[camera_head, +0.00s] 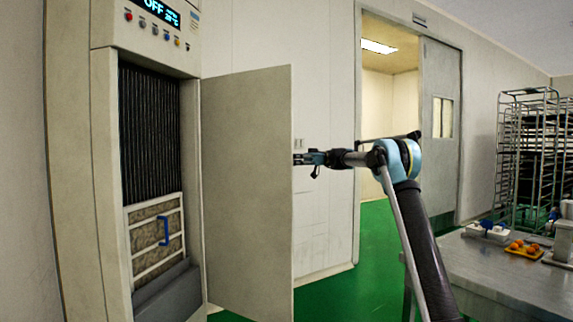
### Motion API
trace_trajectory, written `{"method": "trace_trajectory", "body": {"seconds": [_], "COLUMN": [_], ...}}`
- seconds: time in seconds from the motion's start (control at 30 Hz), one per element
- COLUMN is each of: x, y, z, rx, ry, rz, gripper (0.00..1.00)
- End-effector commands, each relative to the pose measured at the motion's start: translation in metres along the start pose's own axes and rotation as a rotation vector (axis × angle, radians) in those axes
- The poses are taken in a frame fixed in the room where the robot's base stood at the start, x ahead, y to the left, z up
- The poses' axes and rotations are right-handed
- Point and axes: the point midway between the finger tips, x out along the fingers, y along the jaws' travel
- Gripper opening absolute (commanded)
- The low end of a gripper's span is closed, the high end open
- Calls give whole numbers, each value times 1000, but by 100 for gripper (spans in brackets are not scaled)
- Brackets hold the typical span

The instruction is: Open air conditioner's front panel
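The air conditioner (105,150) stands at the left, a tall beige cabinet with a lit display reading OFF near its top. Its front panel (247,190) stands swung wide open to the right of the cabinet. Dark vertical fins (148,135) show inside, above a filter frame (155,240) with a blue handle (164,231). My gripper (300,159) is at the panel's right edge, reaching in from the right. Its fingertips are small and partly overlap the panel edge, so I cannot tell whether they are open or shut, or touching.
A metal table (500,268) at the lower right holds an orange tray (522,250) with small round items. Wire racks (530,150) stand behind it. A doorway (390,120) with a grey sliding door (440,120) is at the back. Green floor is clear between the panel and the table.

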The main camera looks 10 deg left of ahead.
Motion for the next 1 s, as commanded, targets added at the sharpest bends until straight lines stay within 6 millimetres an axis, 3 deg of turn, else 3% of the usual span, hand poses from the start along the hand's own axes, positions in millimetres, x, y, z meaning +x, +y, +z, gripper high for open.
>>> {"method": "trace_trajectory", "body": {"seconds": [0.37, 0.8, 1.0], "x": [3, -57, -71], "y": [3, 3, 3], "z": [-1, 1, 1], "rx": [-1, 0, 0], "ry": [1, 1, 1], "rz": [-6, -2, 0], "gripper": [31, 31, 31]}}
